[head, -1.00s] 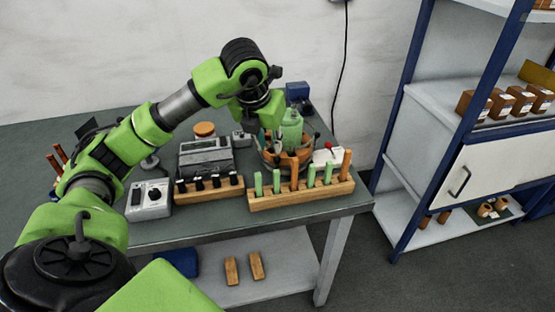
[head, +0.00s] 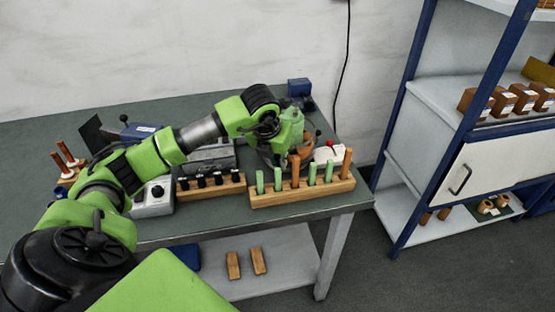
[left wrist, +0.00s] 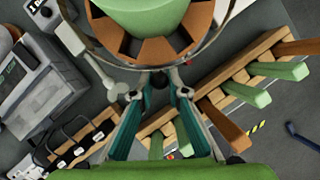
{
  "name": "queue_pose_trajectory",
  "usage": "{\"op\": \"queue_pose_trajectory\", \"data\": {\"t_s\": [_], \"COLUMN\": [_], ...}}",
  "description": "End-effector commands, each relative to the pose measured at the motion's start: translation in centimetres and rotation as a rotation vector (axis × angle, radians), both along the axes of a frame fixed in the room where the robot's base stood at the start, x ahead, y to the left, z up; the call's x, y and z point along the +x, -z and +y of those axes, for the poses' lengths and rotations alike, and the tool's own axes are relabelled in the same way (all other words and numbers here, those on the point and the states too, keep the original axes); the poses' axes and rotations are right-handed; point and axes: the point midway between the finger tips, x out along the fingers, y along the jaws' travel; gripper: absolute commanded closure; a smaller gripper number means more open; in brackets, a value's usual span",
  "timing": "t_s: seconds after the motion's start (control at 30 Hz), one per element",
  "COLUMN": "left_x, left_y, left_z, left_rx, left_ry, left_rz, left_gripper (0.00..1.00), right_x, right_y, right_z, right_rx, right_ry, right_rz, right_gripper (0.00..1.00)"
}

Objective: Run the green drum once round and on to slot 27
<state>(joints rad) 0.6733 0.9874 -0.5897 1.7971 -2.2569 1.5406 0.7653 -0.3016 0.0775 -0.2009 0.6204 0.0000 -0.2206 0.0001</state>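The green drum (head: 291,127) stands upright near the back right of the bench, partly hidden by my left arm. In the left wrist view the drum (left wrist: 150,14) shows at the top edge, with brown segments (left wrist: 150,50) around it and a thin metal ring outside them. No slot numbers are legible. In the head view the fingers are hard to make out. My right gripper is not in view.
A wooden rack (head: 300,197) with upright green and brown pegs stands in front of the drum. Left of it are a rack of black-topped pieces (head: 210,192), a grey meter (head: 208,155) and a knobbed box (head: 153,197). A white box with a red button (head: 331,152) stands right of the drum.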

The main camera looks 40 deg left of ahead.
Motion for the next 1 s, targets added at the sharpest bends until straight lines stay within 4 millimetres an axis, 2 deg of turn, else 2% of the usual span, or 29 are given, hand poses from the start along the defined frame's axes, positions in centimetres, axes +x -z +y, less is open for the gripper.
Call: {"op": "queue_pose_trajectory", "data": {"t_s": [0.47, 0.67, 1.0], "left_x": [-0.2, -0.5, -0.4], "left_y": [0.2, 0.3, 0.0], "left_z": [0.6, 1.9, 5.0], "left_rx": [0.002, 0.003, -0.002], "left_ry": [0.045, 0.157, 0.461], "left_rz": [0.001, 0.000, -0.004], "left_gripper": [1.00, 1.00, 1.00], "right_x": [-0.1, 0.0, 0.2], "right_y": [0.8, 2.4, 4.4], "right_z": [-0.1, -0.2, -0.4], "right_rx": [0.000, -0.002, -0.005], "right_ry": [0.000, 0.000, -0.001], "right_rz": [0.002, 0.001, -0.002], "right_gripper": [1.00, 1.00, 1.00]}}
